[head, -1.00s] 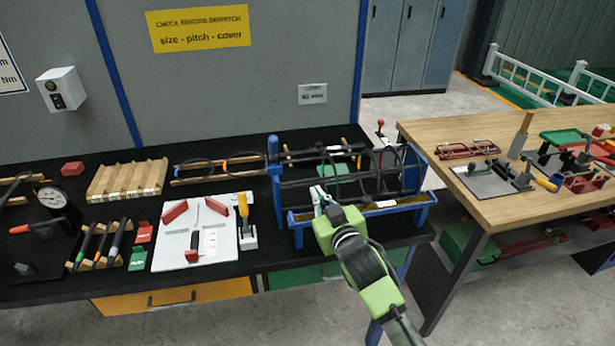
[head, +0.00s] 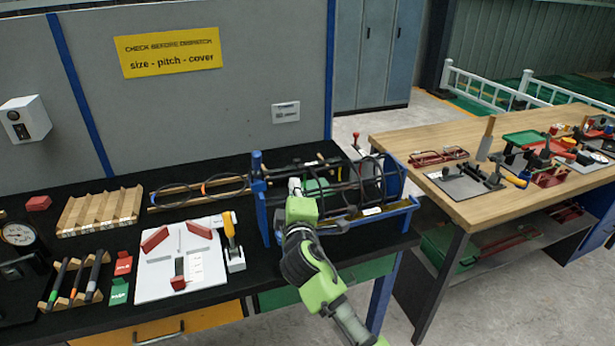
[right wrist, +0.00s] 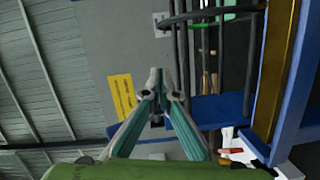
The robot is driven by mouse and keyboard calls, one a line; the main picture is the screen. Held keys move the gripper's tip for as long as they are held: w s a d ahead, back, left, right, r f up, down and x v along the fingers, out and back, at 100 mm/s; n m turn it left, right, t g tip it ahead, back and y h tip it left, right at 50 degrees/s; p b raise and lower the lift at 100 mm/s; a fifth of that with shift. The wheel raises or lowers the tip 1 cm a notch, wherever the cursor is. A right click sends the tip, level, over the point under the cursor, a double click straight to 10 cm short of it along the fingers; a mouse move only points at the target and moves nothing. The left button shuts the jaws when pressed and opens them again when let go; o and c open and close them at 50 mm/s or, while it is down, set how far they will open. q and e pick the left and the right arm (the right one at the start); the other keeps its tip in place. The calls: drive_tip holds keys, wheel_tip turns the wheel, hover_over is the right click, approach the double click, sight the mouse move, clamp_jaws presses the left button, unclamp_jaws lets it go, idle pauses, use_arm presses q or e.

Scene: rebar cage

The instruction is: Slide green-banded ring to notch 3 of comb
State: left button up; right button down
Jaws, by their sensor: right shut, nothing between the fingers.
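My right gripper (head: 295,186) is shut and empty, at the left part of the rebar cage, near the blue end post (head: 258,180). In the right wrist view its fingertips (right wrist: 160,76) meet, beside the dark bars (right wrist: 181,75). Dark rings (head: 372,182) stand around the bars in the right half of the cage. A dark ring arc (right wrist: 200,17) crosses the bars in the right wrist view. A yellowish strip (right wrist: 276,70) runs along the blue frame; I cannot make out comb notches. My left gripper is not in view.
A wooden grooved rack (head: 100,211), a white board (head: 180,262) and a yellow-handled tool (head: 231,240) lie left of the cage. Rings with coloured bands (head: 203,189) lie on a rack behind. A wooden table (head: 440,142) stands to the right.

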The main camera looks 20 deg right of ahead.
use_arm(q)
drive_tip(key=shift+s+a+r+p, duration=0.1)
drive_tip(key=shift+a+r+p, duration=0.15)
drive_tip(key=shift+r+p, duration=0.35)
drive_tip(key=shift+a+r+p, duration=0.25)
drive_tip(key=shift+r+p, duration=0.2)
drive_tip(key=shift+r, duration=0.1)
use_arm(e)
drive_tip(key=w+d+f, duration=0.1)
drive_tip(key=w+d, duration=0.3)
drive_tip(key=shift+w+d, duration=0.15)
drive_tip(key=shift+d, duration=0.25)
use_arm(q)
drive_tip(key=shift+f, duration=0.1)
use_arm(e)
drive_tip(key=shift+d+f, duration=0.15)
drive_tip(key=shift+d, duration=0.5)
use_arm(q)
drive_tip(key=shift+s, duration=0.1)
use_arm(e)
drive_tip(key=shift+a, duration=0.1)
